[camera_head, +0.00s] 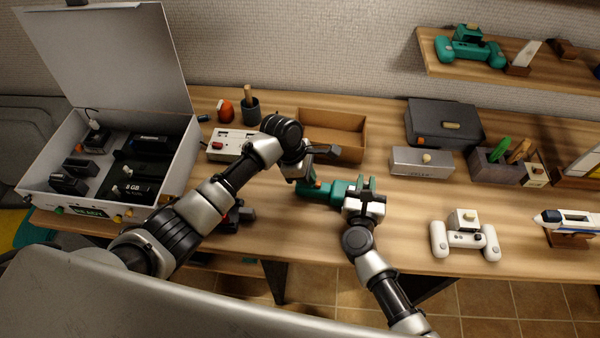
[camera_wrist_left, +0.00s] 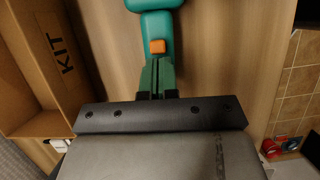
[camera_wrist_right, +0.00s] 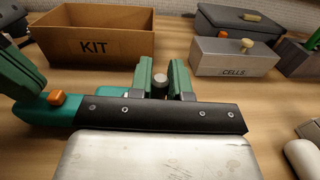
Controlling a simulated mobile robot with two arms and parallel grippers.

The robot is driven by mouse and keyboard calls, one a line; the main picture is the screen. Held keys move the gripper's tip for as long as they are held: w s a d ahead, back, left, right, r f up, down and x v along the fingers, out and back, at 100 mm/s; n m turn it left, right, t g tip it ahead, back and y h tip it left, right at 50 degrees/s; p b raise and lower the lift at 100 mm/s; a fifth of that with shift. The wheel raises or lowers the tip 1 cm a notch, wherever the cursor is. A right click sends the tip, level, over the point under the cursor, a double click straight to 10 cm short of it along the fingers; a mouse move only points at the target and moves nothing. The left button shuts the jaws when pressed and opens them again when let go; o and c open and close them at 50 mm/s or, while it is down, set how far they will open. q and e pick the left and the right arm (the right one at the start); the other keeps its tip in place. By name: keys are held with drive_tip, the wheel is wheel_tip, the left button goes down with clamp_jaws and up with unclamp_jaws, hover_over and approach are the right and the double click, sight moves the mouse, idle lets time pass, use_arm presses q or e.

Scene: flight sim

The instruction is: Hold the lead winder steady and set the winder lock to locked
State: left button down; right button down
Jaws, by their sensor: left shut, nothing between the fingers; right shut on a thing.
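The teal lead winder (camera_head: 338,189) lies on the wooden table between my two grippers. A small orange piece on it, apparently the winder lock (camera_wrist_left: 157,46), also shows in the right wrist view (camera_wrist_right: 57,98). My left gripper (camera_wrist_left: 157,72) is shut and empty, with its green fingertips right at the orange piece; I cannot tell if they touch. My right gripper (camera_wrist_right: 160,78) is shut on the winder's right end, with a grey round part showing between its fingers. Which setting the lock is in, I cannot tell.
A cardboard KIT box (camera_head: 335,128) stands behind the winder, with a grey CELLS box (camera_head: 421,163) to its right. A white switch box (camera_head: 231,145) is behind my left arm. A white controller-shaped device (camera_head: 464,241) stands at right. An open case (camera_head: 160,165) is at left.

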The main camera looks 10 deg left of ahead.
use_arm(q)
drive_tip(key=shift+d, duration=0.95)
drive_tip(key=a, duration=0.2)
drive_tip(key=a+r, duration=0.1)
drive_tip(key=a, duration=0.1)
drive_tip(key=shift+w+a, duration=0.1)
drive_tip(key=shift+a, duration=0.2)
use_arm(e)
drive_tip(key=c, duration=1)
unclamp_jaws()
use_arm(q)
drive_tip(key=v, duration=0.9)
drive_tip(key=shift+d, duration=0.1)
use_arm(e)
drive_tip(key=shift+s, duration=0.1)
